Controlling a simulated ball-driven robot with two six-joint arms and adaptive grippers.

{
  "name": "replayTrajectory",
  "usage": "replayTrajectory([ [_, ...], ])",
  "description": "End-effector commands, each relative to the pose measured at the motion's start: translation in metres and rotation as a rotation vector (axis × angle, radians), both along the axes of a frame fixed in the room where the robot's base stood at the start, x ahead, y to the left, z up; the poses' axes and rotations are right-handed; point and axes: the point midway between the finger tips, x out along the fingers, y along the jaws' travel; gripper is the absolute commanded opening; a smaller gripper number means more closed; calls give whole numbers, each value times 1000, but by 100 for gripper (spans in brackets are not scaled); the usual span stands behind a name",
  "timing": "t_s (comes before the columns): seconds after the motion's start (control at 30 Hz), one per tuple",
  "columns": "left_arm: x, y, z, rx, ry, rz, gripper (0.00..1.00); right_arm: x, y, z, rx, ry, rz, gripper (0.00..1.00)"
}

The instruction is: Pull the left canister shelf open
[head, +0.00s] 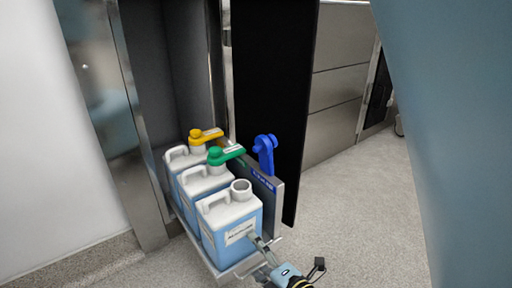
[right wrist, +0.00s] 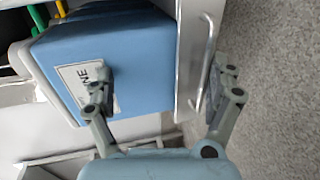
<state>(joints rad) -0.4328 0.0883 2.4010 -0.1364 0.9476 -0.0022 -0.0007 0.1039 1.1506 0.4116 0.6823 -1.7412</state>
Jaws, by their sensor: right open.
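The left canister shelf (head: 277,212) is a grey metal tray with a side panel, standing out of the open cabinet bay and carrying three blue-and-white canisters (head: 242,240). In the right wrist view its metal panel (right wrist: 190,50) carries a thin silver bar handle (right wrist: 207,68). My right gripper (head: 265,252) is at the shelf's front corner. In the right wrist view the right gripper (right wrist: 160,92) is open, with one finger over the front canister's label and the other beyond the handle. Panel and handle lie between the fingers; contact cannot be told. My left gripper is out of view.
The rear canisters have a yellow tap (head: 205,135) and a green tap (head: 226,154); the front one has an open neck. A blue tap (head: 265,152) hangs on the side panel. A dark door panel (head: 272,90) stands behind. Speckled floor (head: 350,220) to the right is clear.

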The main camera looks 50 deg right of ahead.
Motion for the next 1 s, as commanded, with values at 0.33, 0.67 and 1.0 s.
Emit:
replayTrajectory([
  [0.33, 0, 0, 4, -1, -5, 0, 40, 12, -2, 56, -10, -42, 2, 24],
  [0.67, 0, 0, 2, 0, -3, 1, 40, 8, -1, 55, -7, -29, 1, 16],
  [1.0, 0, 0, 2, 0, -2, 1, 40, 7, -1, 53, -6, -25, 1, 16],
])
